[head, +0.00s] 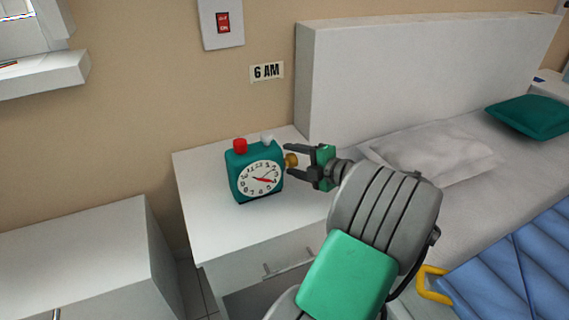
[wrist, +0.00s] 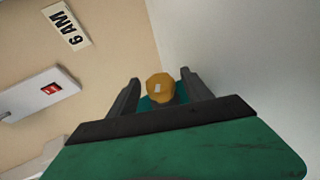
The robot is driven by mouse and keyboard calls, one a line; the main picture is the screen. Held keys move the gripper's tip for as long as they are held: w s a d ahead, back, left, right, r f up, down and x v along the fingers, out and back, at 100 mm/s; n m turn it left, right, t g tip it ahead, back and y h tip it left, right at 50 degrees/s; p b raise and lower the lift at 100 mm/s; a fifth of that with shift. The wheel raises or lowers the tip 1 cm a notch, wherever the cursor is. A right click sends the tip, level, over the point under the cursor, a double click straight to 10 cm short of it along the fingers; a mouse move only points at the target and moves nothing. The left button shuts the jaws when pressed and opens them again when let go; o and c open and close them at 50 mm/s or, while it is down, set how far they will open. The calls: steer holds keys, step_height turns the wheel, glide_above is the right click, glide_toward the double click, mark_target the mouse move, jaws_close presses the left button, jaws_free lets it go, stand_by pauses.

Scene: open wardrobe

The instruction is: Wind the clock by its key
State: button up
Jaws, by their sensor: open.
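A teal clock (head: 238,182) with a white face and red hands stands upright on the white nightstand (head: 208,228). A red button (head: 240,145) and a white knob (head: 267,139) are on its top. The brass key (head: 291,160) sticks out of the clock's right side. My gripper (head: 297,160) is at the clock's right, its fingers open and pointing left at the key. In the wrist view the key (wrist: 160,88) shows between the two fingertips, with a gap on each side. The clock body is mostly hidden behind the key there.
A white headboard (head: 400,70) and a bed with pillows (head: 435,150) are to the right. A "6 AM" sign (head: 266,71) and a red switch (head: 223,23) are on the wall. A white cabinet (head: 80,255) stands at left. The nightstand top in front of the clock is clear.

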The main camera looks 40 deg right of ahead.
steer(key=x, duration=0.3)
steer(key=shift+w, duration=0.2)
steer(key=shift+c, duration=0.3)
jaws_close()
